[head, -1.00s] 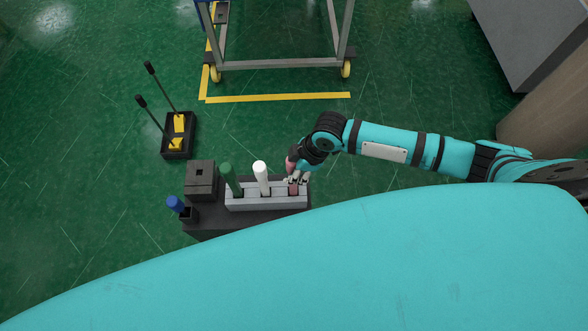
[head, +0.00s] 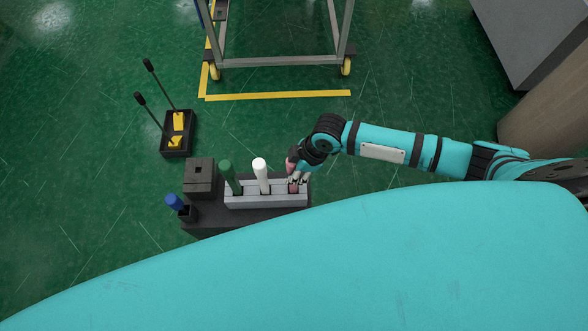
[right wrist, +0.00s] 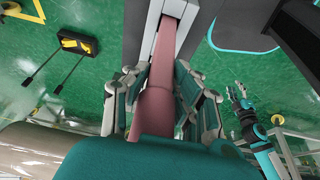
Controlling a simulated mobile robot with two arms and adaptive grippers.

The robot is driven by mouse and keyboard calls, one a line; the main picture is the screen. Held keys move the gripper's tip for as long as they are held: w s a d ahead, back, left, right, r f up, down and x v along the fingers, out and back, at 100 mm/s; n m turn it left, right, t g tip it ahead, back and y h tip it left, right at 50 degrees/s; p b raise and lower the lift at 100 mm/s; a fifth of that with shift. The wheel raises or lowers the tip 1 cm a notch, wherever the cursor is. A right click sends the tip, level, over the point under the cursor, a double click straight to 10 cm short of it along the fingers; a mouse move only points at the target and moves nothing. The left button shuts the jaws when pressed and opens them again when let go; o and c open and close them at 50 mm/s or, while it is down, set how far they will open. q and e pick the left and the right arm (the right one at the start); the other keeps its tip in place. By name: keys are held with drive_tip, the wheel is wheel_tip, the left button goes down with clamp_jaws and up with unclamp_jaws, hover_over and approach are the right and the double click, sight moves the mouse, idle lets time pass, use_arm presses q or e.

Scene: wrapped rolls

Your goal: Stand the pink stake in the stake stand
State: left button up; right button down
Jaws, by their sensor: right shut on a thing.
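The pink stake (head: 291,163) is in my right gripper (head: 299,178), at the right end of a light grey slotted rack (head: 262,201). In the right wrist view the fingers (right wrist: 158,88) are shut around the pink stake (right wrist: 168,45), and its far part runs into a grey slot. The fingers partly hide it in the head view, so I cannot tell how deep it sits. A green stake (head: 229,174) and a white stake (head: 261,173) stand in the same rack, slightly tilted. My left gripper (right wrist: 238,95) seems to show small in the right wrist view.
A black block with a square hole (head: 199,176) and a blue-topped piece in a small black cup (head: 187,214) are left of the rack. A black box (head: 177,149) with two thin black-tipped rods stands behind. A wheeled metal frame (head: 280,63) is farther back.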

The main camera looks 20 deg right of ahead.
drive_tip(key=shift+f, duration=0.35)
drive_tip(key=c, duration=1)
unclamp_jaws()
drive_tip(key=v, duration=1.2)
drive_tip(key=shift+s+a, duration=0.1)
